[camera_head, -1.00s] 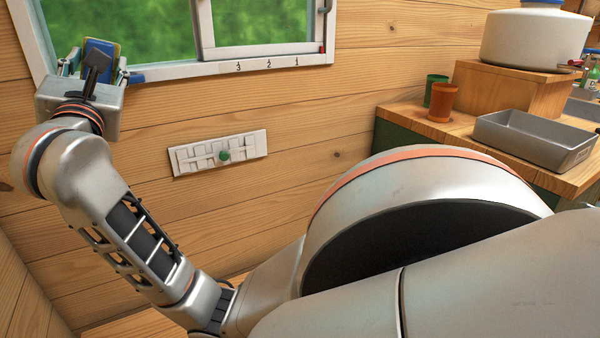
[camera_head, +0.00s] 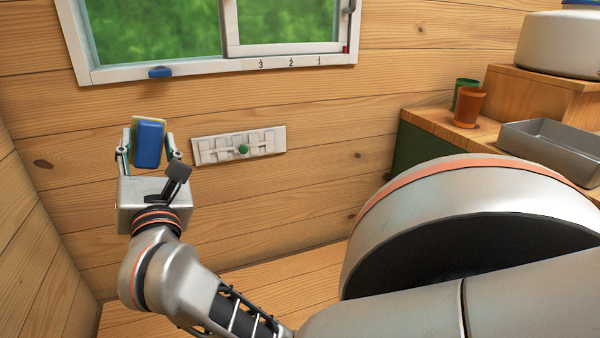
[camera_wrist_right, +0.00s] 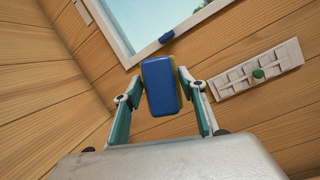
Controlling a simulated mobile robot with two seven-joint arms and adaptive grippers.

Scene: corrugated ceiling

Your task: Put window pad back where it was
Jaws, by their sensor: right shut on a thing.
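The window pad (camera_head: 149,144) is a blue block with a yellow-green layer behind it. My right gripper (camera_head: 148,148) is shut on it and holds it up in the air, below the window and left of the white slotted panel. In the right wrist view the pad (camera_wrist_right: 160,86) sits upright between the two fingers (camera_wrist_right: 162,90). A small blue piece (camera_head: 160,72) is on the white window sill (camera_head: 200,67); it also shows in the wrist view (camera_wrist_right: 166,37). My left gripper is not in view.
The white slotted panel (camera_head: 210,150) with a green knob (camera_head: 243,150) is on the wooden wall. The sill bears the numbers 3, 2, 1.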

